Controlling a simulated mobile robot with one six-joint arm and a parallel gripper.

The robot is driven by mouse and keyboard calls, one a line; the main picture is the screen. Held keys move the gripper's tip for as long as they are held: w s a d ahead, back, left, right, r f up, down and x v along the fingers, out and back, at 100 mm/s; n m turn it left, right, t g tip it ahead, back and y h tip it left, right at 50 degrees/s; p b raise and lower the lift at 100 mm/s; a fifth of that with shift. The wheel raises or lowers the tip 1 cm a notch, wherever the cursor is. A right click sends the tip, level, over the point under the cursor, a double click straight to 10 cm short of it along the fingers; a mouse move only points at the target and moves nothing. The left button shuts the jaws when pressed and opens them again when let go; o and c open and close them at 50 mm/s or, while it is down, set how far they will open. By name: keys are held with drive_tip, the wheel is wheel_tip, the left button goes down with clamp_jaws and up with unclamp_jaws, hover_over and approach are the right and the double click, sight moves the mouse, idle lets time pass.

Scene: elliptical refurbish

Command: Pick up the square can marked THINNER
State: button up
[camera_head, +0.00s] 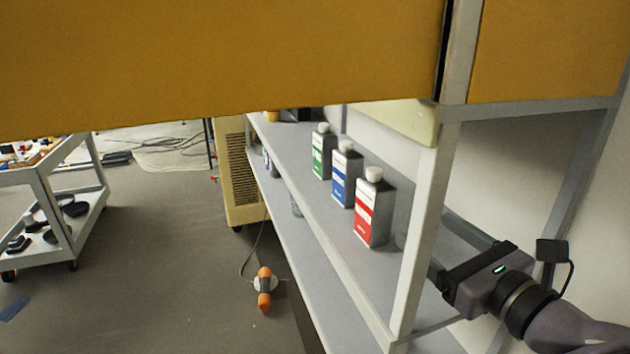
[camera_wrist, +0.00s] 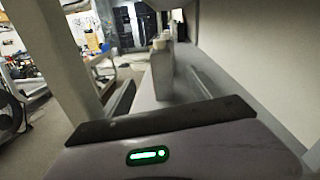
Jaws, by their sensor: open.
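Three square cans with white caps stand upright in a row on the shelf in the head view: a red-labelled can (camera_head: 372,210) nearest, a blue-labelled can (camera_head: 346,178) behind it, and a green-labelled can (camera_head: 321,155) farthest. Their lettering is too small to read, so I cannot tell which is marked THINNER. My gripper (camera_head: 441,245) is open and empty, to the right of the red-labelled can and apart from it, partly hidden by the shelf post. In the wrist view, a grey can side (camera_wrist: 161,75) shows ahead, its label hidden.
A pale shelf post (camera_head: 425,235) stands between the head camera and my gripper. Yellow panels (camera_head: 220,55) hang above. A white cart (camera_head: 62,225) stands left. An orange tool (camera_head: 264,285) lies on the floor. Open shelf surface surrounds the cans.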

drive_tip(key=m, duration=0.1)
drive_tip(key=p, duration=1)
approach(386, 201)
drive_tip(key=x, duration=1)
drive_tip(key=p+x, duration=0.1)
drive_tip(key=x, duration=0.2)
drive_tip(key=shift+w+a+r+p, duration=0.1)
drive_tip(key=shift+w+r+p, duration=0.15)
drive_tip(key=shift+w+p, duration=0.15)
drive_tip(key=shift+s, duration=0.1)
clamp_jaws()
